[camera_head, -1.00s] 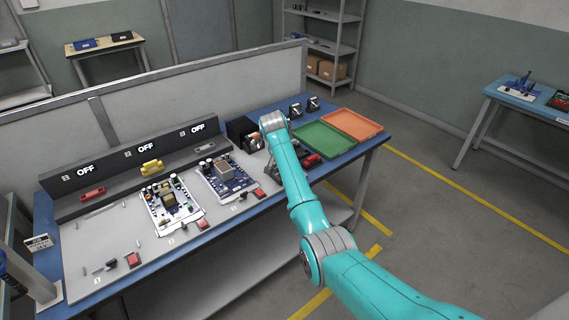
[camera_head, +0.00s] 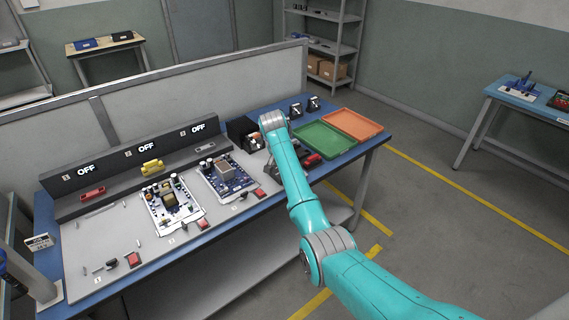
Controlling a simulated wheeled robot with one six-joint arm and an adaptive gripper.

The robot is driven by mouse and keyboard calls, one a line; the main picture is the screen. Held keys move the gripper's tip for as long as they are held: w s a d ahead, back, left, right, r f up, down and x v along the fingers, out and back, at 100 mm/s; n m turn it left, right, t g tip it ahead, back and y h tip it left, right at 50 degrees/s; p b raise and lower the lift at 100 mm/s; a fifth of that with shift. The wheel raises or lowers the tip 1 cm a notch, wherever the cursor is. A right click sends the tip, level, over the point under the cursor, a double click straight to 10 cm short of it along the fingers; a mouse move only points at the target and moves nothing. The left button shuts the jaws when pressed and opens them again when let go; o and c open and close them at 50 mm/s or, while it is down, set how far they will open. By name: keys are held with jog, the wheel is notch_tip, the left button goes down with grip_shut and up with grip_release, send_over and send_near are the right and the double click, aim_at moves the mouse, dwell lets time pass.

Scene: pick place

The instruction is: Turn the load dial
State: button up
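A black box (camera_head: 238,129), which may carry the load dial, stands on the blue workbench just left of my arm's wrist. A small pale and dark part (camera_head: 255,142) shows at its front; I cannot make out whether it is a dial or part of my gripper. My teal arm reaches over the bench from the lower right, with its grey wrist joint beside the box. My gripper's fingers cannot be made out; the arm covers much of that spot.
Two circuit boards (camera_head: 171,205) (camera_head: 226,178) lie on the grey panel, below displays reading OFF (camera_head: 87,172). A green tray (camera_head: 324,139) and an orange tray (camera_head: 352,125) lie right of my arm. Two small black devices (camera_head: 296,110) (camera_head: 314,103) stand behind.

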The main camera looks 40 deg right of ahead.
jog(key=v, duration=1.1)
jog(key=shift+r, duration=0.2)
jog(key=shift+s+a, duration=0.1)
jog(key=shift+s, duration=0.05)
